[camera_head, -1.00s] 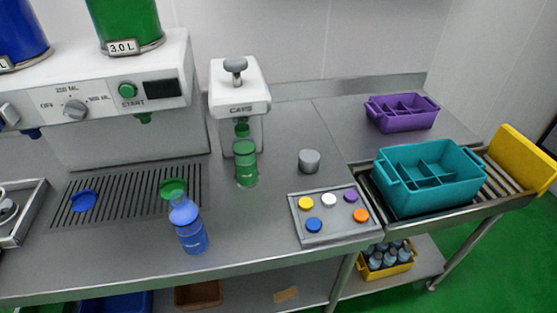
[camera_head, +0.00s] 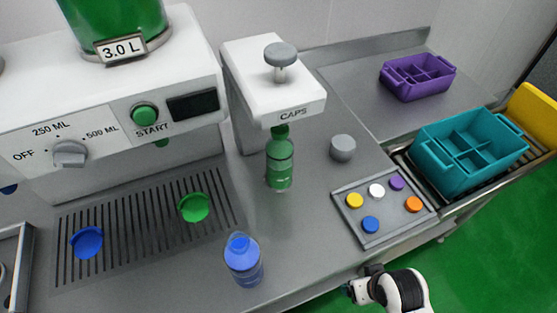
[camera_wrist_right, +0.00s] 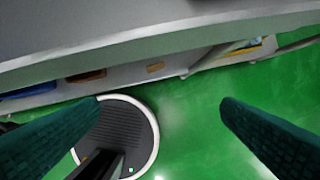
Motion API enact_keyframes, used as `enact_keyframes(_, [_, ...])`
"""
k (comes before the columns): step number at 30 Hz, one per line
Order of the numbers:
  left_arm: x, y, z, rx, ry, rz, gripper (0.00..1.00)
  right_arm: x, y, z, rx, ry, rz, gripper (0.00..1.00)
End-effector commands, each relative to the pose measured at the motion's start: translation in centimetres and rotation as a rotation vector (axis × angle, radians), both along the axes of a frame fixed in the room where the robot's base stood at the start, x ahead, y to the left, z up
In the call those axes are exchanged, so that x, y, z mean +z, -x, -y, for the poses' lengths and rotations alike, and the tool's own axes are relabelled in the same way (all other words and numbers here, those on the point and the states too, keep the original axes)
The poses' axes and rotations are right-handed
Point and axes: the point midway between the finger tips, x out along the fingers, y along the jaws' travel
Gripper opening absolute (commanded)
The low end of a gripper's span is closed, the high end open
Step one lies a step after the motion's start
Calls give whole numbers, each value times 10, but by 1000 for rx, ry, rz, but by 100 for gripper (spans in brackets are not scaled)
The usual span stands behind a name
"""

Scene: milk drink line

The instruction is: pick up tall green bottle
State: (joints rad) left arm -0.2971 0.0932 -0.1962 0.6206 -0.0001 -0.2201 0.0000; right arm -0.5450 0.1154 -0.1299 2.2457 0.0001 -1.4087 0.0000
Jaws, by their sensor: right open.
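The tall green bottle (camera_head: 280,165) stands upright under the head of the white CAPS machine (camera_head: 275,80). Its top is close under the machine head, and I cannot tell if they touch. My right gripper (camera_head: 350,288) is at the lower right of the head view, beyond the counter's front edge and well apart from the bottle. In the right wrist view its two dark green fingers (camera_wrist_right: 160,118) are wide apart with nothing between them. The bottle is not in the wrist view. My left gripper is not in view.
A blue bottle (camera_head: 243,260) stands near the front edge. A grey cylinder (camera_head: 343,148) and a tray of coloured caps (camera_head: 345,222) are right of the green bottle. Teal (camera_head: 440,180) and purple (camera_head: 418,92) crates stand farther right. The drip grate (camera_head: 130,240) holds green and blue discs.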

Motion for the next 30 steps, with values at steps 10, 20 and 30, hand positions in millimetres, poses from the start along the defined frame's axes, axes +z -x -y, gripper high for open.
enact_keyframes(10, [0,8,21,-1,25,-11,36,84,-64,-41,126,-105,278,87])
enact_keyframes(20, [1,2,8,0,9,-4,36,137,-163,-112,309,-271,654,87])
enact_keyframes(30, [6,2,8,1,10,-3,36,167,-213,-153,388,-358,832,87])
